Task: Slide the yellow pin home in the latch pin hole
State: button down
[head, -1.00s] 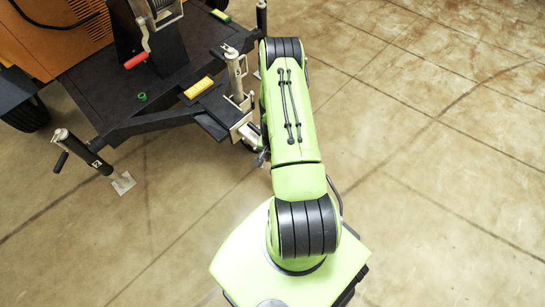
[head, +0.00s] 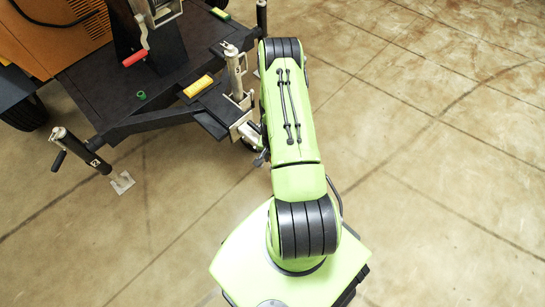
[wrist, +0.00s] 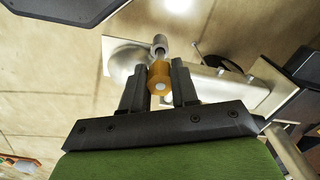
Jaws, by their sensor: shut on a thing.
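In the wrist view, my gripper (wrist: 159,74) is shut on the yellow pin (wrist: 160,79), with one dark finger on each side of its orange-yellow head. The pin's grey shank points away from me towards a small grey metal cylinder (wrist: 160,43) just beyond the head. A pale metal bracket (wrist: 215,88) lies behind the pin and to its right. The hole itself is hidden, so I cannot tell how deep the shank sits. In the head view, my arm hides the pin and most of my gripper, near the pale metal coupling (head: 243,128) on the trailer's front.
The dark trailer deck (head: 100,95) carries a yellow block (head: 198,86), a green ring (head: 141,96) and a red-handled crank (head: 135,58). Jack posts stand near the coupling (head: 237,75) and at the left (head: 80,150). The floor to the right is clear.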

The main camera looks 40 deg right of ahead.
jog(key=shift+f+b, duration=1.3)
jog(key=shift+f, duration=0.7)
jog(key=c, duration=0.8)
grip_release()
notch_tip(320, 180, up, 16)
jog(key=p, duration=0.5)
jog(key=shift+f+p, duration=0.1)
jog(key=shift+p, duration=0.2)
